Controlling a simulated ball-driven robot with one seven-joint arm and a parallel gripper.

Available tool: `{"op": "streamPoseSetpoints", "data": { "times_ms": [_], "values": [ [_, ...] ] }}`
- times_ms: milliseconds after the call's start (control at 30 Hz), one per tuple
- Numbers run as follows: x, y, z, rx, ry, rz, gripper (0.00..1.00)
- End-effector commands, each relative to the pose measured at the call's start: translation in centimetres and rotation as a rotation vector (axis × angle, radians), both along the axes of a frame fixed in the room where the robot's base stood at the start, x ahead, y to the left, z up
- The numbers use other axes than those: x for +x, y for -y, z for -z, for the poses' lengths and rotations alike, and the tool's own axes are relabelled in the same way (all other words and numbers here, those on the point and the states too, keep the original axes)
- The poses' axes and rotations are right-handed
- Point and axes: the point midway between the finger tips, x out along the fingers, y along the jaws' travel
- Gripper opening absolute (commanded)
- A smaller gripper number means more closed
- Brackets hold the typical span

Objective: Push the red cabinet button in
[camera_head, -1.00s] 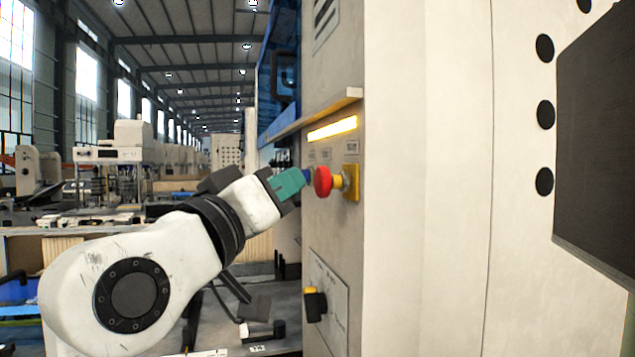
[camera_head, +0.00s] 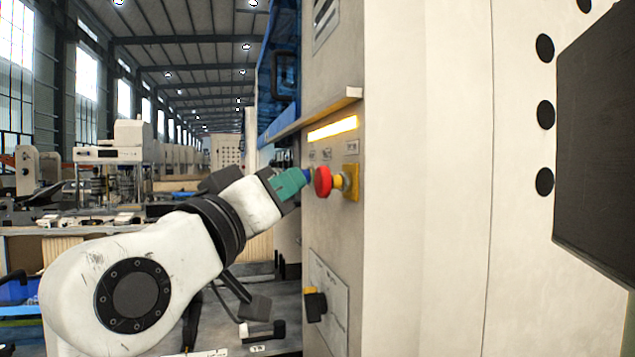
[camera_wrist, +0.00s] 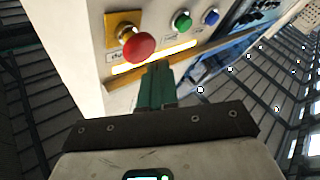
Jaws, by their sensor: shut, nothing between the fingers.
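The red cabinet button (camera_head: 323,181) is a mushroom head on a yellow base plate, standing out from the cabinet's (camera_head: 335,230) narrow side. In the wrist view the red button (camera_wrist: 138,46) sits at the upper left, just beyond the fingertips and left of them. My gripper (camera_head: 300,178) has green fingers, shut and empty. In the head view its tips are just left of the red button and seem to overlap a blue button (camera_head: 308,175). In the wrist view my gripper (camera_wrist: 158,68) points at the panel below the buttons. I cannot tell whether it touches anything.
A green button (camera_wrist: 181,20) and the blue button (camera_wrist: 211,17) sit right of the red one in the wrist view. A lit yellow strip (camera_head: 332,128) and a protruding ledge (camera_head: 310,110) lie above the red button. A black-and-yellow switch (camera_head: 315,304) is lower down.

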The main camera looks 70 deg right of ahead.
Motion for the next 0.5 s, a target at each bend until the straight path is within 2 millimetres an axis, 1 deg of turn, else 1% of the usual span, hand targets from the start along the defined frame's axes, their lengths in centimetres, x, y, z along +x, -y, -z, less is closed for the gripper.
{"op": "streamPoseSetpoints", "data": {
  "times_ms": [200,500],
  "values": [
    [-0.57,0.43,-0.02,0.001,0.0,0.0,0.0],
    [-0.65,0.5,-0.02,0.0,0.0,0.0,0.0]
  ]
}}
